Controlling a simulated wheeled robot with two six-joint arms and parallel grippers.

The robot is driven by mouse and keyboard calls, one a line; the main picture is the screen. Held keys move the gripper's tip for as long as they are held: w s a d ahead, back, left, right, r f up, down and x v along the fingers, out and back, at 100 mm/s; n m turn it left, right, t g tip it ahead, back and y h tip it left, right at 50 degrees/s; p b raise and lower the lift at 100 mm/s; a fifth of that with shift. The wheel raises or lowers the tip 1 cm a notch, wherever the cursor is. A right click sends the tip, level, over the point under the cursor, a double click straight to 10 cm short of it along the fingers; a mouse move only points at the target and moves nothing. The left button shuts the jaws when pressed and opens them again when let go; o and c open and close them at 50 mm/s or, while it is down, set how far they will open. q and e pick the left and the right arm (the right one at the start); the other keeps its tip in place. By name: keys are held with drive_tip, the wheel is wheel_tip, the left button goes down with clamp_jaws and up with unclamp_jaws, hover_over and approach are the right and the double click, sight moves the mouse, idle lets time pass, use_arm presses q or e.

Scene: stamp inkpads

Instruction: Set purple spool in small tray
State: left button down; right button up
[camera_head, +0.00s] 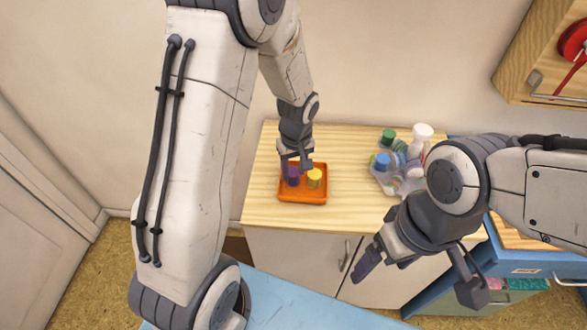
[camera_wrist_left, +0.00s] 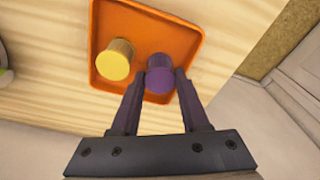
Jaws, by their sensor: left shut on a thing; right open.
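The purple spool (camera_wrist_left: 160,74) is between the fingers of my left gripper (camera_wrist_left: 158,88), which is shut on it. In the head view the purple spool (camera_head: 293,177) is at the left part of the small orange tray (camera_head: 303,198), partly hidden by my left gripper (camera_head: 296,168). A yellow spool (camera_head: 314,178) stands in the tray beside it; it also shows in the left wrist view (camera_wrist_left: 115,62). I cannot tell whether the purple spool touches the tray floor.
The tray lies on a light wooden counter (camera_head: 346,215). A wooden wall cabinet is at the upper right. The counter between tray and container is clear.

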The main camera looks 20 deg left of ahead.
sight(295, 176)
use_arm(q)
drive_tip(key=shift+f, duration=0.2)
drive_tip(key=c, duration=0.7)
unclamp_jaws()
drive_tip(key=shift+r, duration=0.1)
drive_tip(key=shift+r, duration=0.25)
wheel_tip(295, 176, up, 11)
drive_tip(key=p, duration=0.1)
drive_tip(key=s+d+r+m, duration=0.1)
drive_tip(key=s+d+m, duration=0.3)
drive_tip(key=s, duration=0.4)
drive_tip(key=s+d+r+m+h, duration=0.1)
drive_tip(key=s+d+m, duration=0.4)
drive_tip(key=s+m, duration=0.1)
drive_tip(key=s+d+m+g+h, duration=0.1)
drive_tip(key=s+d+m, duration=0.4)
drive_tip(key=s, duration=0.4)
drive_tip(key=shift+s+r+m, duration=0.3)
drive_tip(key=shift+r, duration=0.1)
